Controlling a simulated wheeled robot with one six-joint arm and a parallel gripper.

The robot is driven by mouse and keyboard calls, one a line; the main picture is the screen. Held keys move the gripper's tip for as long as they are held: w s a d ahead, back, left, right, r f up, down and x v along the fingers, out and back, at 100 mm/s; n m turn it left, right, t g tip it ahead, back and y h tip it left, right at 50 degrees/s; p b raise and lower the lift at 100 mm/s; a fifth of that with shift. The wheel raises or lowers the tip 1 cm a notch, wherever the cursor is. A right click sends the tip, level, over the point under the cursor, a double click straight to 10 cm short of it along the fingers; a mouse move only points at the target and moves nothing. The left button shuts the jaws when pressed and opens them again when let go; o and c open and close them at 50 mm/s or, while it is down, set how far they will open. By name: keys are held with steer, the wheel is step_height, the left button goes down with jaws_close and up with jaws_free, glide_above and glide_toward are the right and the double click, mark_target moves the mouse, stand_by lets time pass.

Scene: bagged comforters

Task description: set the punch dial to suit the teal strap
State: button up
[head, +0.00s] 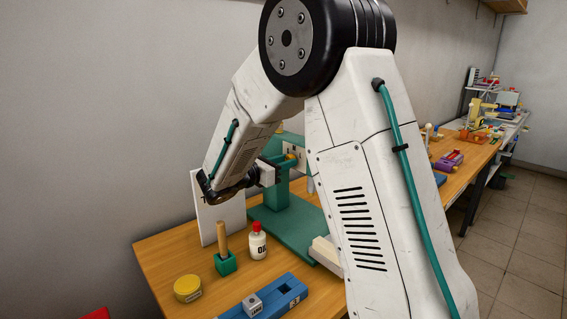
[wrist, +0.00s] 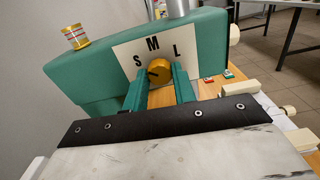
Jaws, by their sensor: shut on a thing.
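The punch dial (wrist: 159,70) is a gold knob on a white plate (wrist: 126,53) lettered S, M and L, on a green machine. A dark mark on the knob points left, nearest the S side. My gripper (wrist: 160,82) is shut on the dial, its two teal fingers on either side of it. In the head view my gripper (head: 281,165) is at the upper part of the green punch (head: 300,228), largely behind my arm. I cannot make out a teal strap for certain in either view.
On the bench (head: 165,250) stand a white-and-red bottle (head: 258,243), a wooden-handled tool (head: 223,240) in a green block, a yellow tin (head: 187,289) and a blue holder (head: 287,290). A white panel (head: 218,210) stands behind. More benches with items run back right.

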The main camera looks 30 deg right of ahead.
steer(key=shift+n, duration=0.6)
steer(key=o, duration=1)
steer(key=s+a, duration=0.1)
steer(key=a, duration=0.6)
steer(key=shift+a, duration=0.4)
